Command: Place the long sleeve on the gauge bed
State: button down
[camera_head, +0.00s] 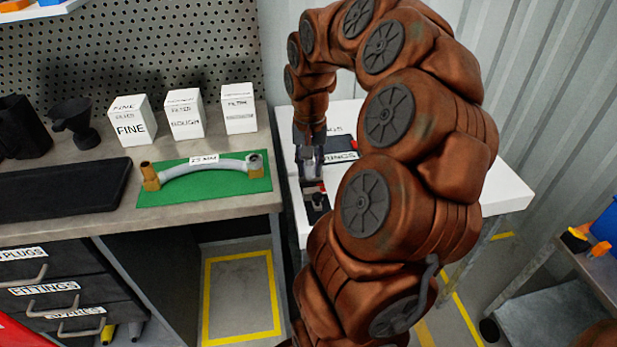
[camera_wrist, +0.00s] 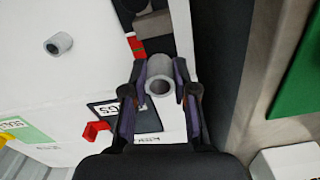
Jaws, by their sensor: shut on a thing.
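My gripper (camera_head: 311,165) points down over the white bench, with my arm partly in front of it. In the wrist view my gripper (camera_wrist: 160,78) is shut on a grey hollow sleeve (camera_wrist: 162,68), one finger on each side. A second, short-looking grey sleeve (camera_wrist: 59,43) lies apart on the white surface at upper left. A dark fixture with red parts (camera_head: 317,203) sits on the bench just below my gripper; it may be the gauge bed. Its red part (camera_wrist: 137,46) shows beyond the fingertips. I cannot tell whether the held sleeve touches it.
The white bench (camera_head: 503,195) carries dark labelled mats and a red bracket (camera_wrist: 96,130). On the grey counter at left, a green mat (camera_head: 225,193) bears a curved pipe (camera_head: 205,168); white filter boxes (camera_head: 185,114) stand behind. A corrugated wall is at right.

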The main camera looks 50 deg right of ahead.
aim_at(310, 178)
jog(key=shift+f, duration=1.8)
jog(key=shift+f, duration=0.2)
jog(key=c, duration=0.9)
grip_release()
jog(key=shift+r, duration=0.1)
notch_tip(310, 178, up, 12)
jog(key=shift+r, duration=0.15)
